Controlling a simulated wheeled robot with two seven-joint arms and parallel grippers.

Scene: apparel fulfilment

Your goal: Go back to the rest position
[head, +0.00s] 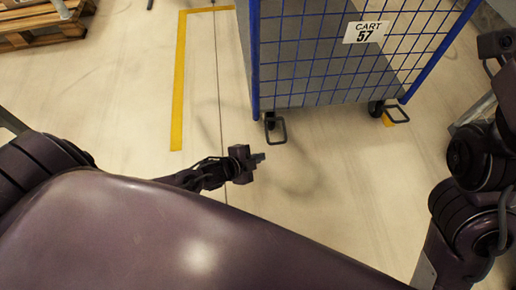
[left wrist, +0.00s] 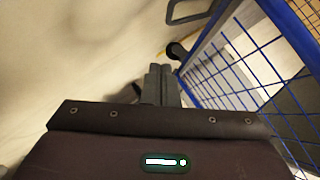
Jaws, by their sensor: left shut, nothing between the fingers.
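My left gripper (head: 259,158) is shut and empty, low in the middle of the head view, over bare floor. In the left wrist view its two fingers (left wrist: 160,84) lie side by side with nothing between them. My left arm covers the lower left of the head view. My right arm (head: 470,185) is folded up along the right edge. A dark block at its upper end, at the frame edge, may be part of the right gripper; its fingers cannot be made out.
A blue mesh cart (head: 308,50) labelled CART 57 stands just beyond my left gripper, its caster (head: 271,122) close by. It also fills the right of the left wrist view (left wrist: 235,62). A wooden pallet (head: 40,22) lies at the far left. Floor left of the yellow line (head: 178,95) is clear.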

